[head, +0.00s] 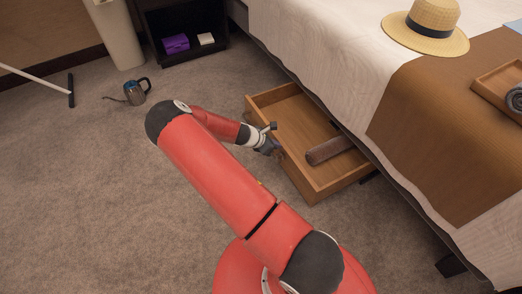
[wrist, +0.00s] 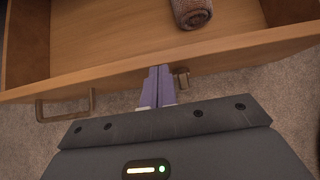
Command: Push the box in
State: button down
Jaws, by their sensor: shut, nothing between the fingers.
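The box is a wooden drawer (head: 300,122) pulled out from under the bed in the head view. A rolled brown towel (head: 329,150) lies inside it. In the wrist view the drawer's front panel (wrist: 225,52) runs across the picture, with a handle (wrist: 65,106) at left and part of another handle (wrist: 182,79) beside my fingers. My gripper (wrist: 158,72) is shut and empty, its purple fingertips at the front panel between the handles. I cannot tell for sure whether they touch it. In the head view my gripper (head: 272,147) is at the drawer's front side.
The bed (head: 310,30) stands behind the drawer, with a straw hat (head: 428,22) and a wooden tray (head: 492,88) on it. A kettle (head: 135,92) and a dark open cabinet (head: 187,35) are at the back left.

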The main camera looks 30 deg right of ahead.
jog(key=d+b, duration=0.1)
jog(key=d, duration=2.2)
jog(key=shift+w+d+b, duration=0.3)
jog(key=shift+w+b, duration=0.05)
jog(key=shift+w, duration=0.1)
jog(key=shift+d+r, duration=0.15)
jog(key=a+r+p, duration=0.2)
jog(key=a+r, duration=0.4)
jog(key=a, duration=0.5)
jog(key=shift+s+a+r, duration=0.3)
jog(key=shift+a+r, duration=0.1)
